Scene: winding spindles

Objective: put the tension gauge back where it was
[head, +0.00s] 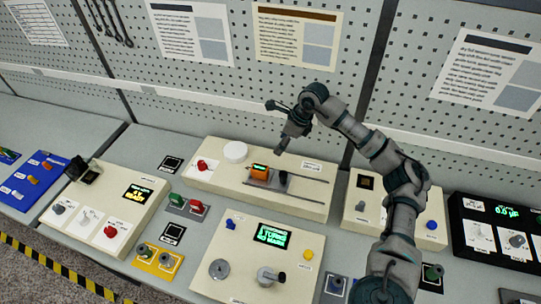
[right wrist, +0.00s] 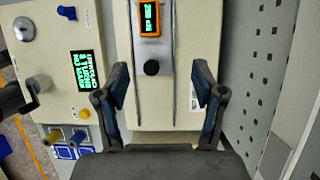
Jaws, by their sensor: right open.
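A small orange instrument with a green readout, which looks like the tension gauge (head: 259,172), sits on the cream slotted console (head: 228,180). A grey slide with a black knob (head: 283,178) is beside it. In the right wrist view the gauge (right wrist: 149,18) is at the top, between two slots, beyond the black knob (right wrist: 151,67). My right gripper (head: 280,127) is open and empty above the back of the console. Its spread fingers (right wrist: 160,82) frame the near part of the console in the wrist view. My left gripper is not in view.
A white round disc (head: 235,152) and a red knob (head: 202,165) are left of the gauge. A cream panel with a green display (head: 272,236) and a crank stands in front. A perforated board (head: 215,100) rises behind. Other control boxes crowd both sides.

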